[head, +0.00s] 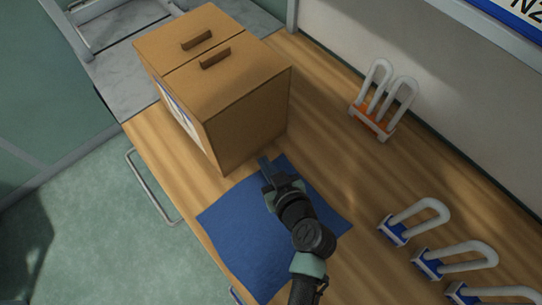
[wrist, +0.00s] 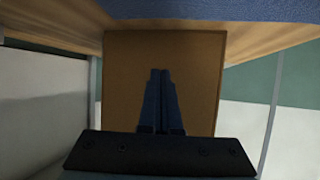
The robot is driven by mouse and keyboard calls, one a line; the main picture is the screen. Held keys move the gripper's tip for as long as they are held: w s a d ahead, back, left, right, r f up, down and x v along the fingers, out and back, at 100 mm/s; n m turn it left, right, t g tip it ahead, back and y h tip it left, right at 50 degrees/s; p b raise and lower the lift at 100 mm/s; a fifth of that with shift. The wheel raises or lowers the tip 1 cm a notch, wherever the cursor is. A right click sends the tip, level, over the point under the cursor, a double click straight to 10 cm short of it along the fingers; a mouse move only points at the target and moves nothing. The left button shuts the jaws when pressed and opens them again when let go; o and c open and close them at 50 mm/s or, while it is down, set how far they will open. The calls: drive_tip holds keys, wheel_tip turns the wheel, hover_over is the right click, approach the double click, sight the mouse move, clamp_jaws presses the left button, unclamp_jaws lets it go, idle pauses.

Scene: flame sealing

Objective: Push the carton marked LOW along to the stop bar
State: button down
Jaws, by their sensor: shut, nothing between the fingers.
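A large brown carton (head: 215,85) stands upright on the wooden bench, with two brown grips and a seam across its top. I cannot tell whether the seam divides one carton or two. A pale label sits on its left side, too oblique to read LOW. Its near face (wrist: 195,60) fills the middle of the wrist view. My gripper (head: 264,164) is shut and empty, fingers pointing at that face, low and close to it; I cannot tell whether they touch. The fingers show shut in the wrist view too (wrist: 160,75). I cannot make out a stop bar for certain.
A blue cloth (head: 235,240) lies under my gripper. An orange-based rack with white loops (head: 372,122) stands near the wall. Several blue-based white loops (head: 395,232) lie at the right. A grey surface with a metal frame (head: 115,60) is beyond the carton.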

drive_tip(key=shift+w+a, duration=0.8)
drive_tip(key=shift+w, duration=0.25)
